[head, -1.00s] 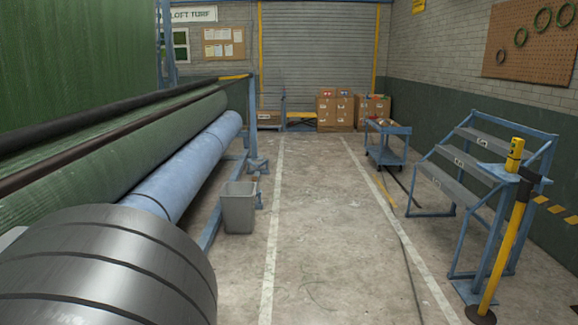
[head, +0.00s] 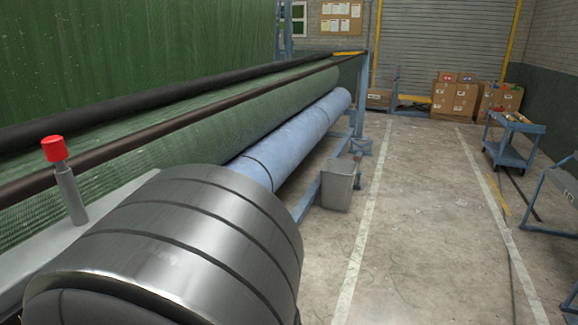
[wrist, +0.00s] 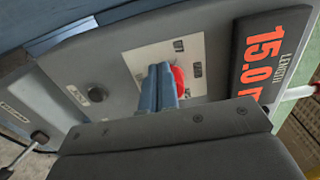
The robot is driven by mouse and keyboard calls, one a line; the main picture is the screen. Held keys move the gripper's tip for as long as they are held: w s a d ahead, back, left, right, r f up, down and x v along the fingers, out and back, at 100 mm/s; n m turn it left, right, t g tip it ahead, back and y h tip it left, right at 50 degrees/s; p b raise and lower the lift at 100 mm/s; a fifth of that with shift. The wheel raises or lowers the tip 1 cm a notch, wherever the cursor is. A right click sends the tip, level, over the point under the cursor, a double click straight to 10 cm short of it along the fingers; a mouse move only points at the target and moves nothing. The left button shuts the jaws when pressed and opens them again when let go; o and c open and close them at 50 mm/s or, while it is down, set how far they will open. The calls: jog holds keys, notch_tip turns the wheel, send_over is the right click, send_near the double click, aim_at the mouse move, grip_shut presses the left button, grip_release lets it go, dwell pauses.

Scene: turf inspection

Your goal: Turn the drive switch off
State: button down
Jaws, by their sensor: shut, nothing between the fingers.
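In the wrist view, a grey control panel (wrist: 125,40) carries a white label plate (wrist: 195,52) with a red switch knob (wrist: 180,80) on it. Small dark marks on the plate are too small to read, so I cannot confirm it is the drive switch. My gripper (wrist: 160,75) is shut and empty, its blue-grey fingers just left of the red knob in the picture and partly covering it. I cannot tell whether they touch it, or which way the knob is set. Neither the gripper nor this panel face shows in the head view.
A display (wrist: 265,55) reading "LENGTH 15.0" is right of the knob; a black knob (wrist: 97,94) is left. A bin (head: 338,185) is beyond.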

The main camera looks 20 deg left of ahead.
jog(key=shift+s, duration=0.2)
jog(key=d, duration=0.6)
jog(key=c, duration=2.2)
grip_release()
